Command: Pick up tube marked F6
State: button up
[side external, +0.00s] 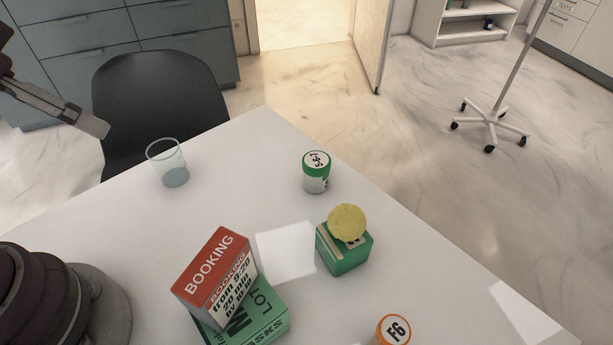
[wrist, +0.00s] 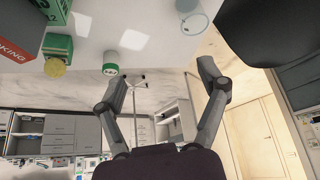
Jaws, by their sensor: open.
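The tube marked F6 (side external: 393,330) has an orange cap with a white label on top. It is at the bottom edge of the side view, partly cut off, and it does not show in the wrist view. A second tube with a green cap (side external: 316,172) stands further back on the table; it also shows in the wrist view (wrist: 110,70), and its marking is hard to read. My gripper (wrist: 160,78) is open and empty, its two fingers wide apart. In the side view only part of it shows at the upper left, well away from the F6 tube.
A red and white BOOKING box (side external: 212,274) lies on a green box (side external: 262,320), left of the F6 tube. A clear glass (side external: 168,165) stands near a black chair (side external: 155,95).

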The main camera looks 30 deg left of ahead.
jog(key=shift+c, duration=0.9)
jog(key=m+g+h, duration=0.4)
jog(key=m+g, duration=0.2)
jog(key=m, duration=1.4)
send_near(387, 324)
jog(key=f, duration=0.2)
jog(key=x, duration=1)
jog(key=shift+s+d+f, duration=0.1)
jog(key=shift+d+f, duration=0.05)
jog(key=shift+d, duration=0.3)
jog(key=c, duration=1)
